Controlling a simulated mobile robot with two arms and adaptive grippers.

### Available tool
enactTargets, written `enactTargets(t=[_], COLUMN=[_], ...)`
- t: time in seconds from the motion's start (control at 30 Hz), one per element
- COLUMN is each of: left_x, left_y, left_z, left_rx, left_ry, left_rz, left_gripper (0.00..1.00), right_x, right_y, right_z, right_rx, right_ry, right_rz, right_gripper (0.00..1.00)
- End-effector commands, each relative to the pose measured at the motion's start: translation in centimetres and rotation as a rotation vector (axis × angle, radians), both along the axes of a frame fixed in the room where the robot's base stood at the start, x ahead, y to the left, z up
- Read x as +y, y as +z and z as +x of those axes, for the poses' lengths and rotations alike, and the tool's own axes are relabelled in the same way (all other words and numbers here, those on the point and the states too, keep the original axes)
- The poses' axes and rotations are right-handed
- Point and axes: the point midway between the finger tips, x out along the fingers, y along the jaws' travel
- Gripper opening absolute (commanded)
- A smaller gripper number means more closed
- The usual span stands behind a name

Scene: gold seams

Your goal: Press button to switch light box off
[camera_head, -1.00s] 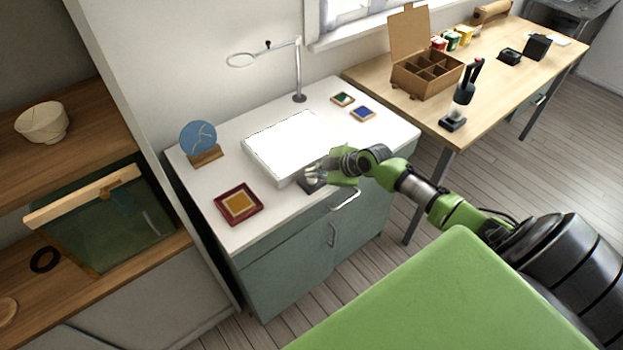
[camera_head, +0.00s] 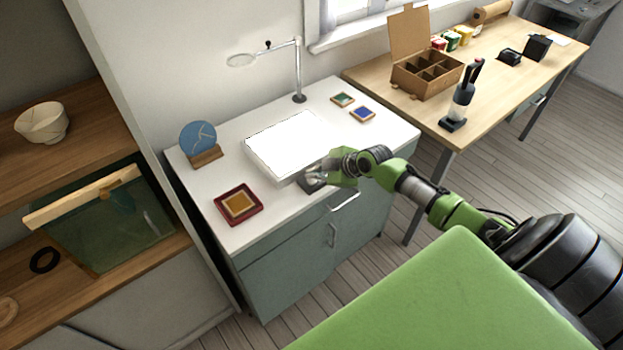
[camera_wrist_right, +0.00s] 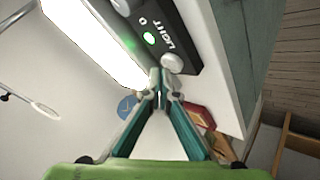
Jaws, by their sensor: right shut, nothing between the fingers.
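The light box (camera_head: 288,143) lies on the white cabinet top and its panel glows bright white. It also glows in the right wrist view (camera_wrist_right: 92,38). In the head view the right gripper (camera_head: 316,177) is over the control strip's front end. My left gripper is not in view.
A red tray with a gold square (camera_head: 239,204) lies left of the light box, and a blue disc on a wooden stand (camera_head: 199,140) behind it. A lamp stand (camera_head: 299,85) rises at the back. A wooden table (camera_head: 420,108) with a compartment box adjoins right.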

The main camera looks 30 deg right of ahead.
Motion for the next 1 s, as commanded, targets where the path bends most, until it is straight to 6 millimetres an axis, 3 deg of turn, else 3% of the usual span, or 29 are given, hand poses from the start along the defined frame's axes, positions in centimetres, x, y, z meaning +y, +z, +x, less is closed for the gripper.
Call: enactTargets(t=[0.23, 1.0], left_x=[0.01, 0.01], left_y=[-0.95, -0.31], left_z=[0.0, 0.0], left_rx=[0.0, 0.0], left_ry=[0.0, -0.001], left_rz=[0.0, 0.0], left_gripper=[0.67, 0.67], right_x=[-0.04, 0.05], right_y=[-0.87, 0.01], right_z=[0.02, -0.02], right_rx=[-0.001, 0.0], right_ry=[-0.001, 0.0], right_rz=[0.0, 0.0], right_gripper=[0.0, 0.0])
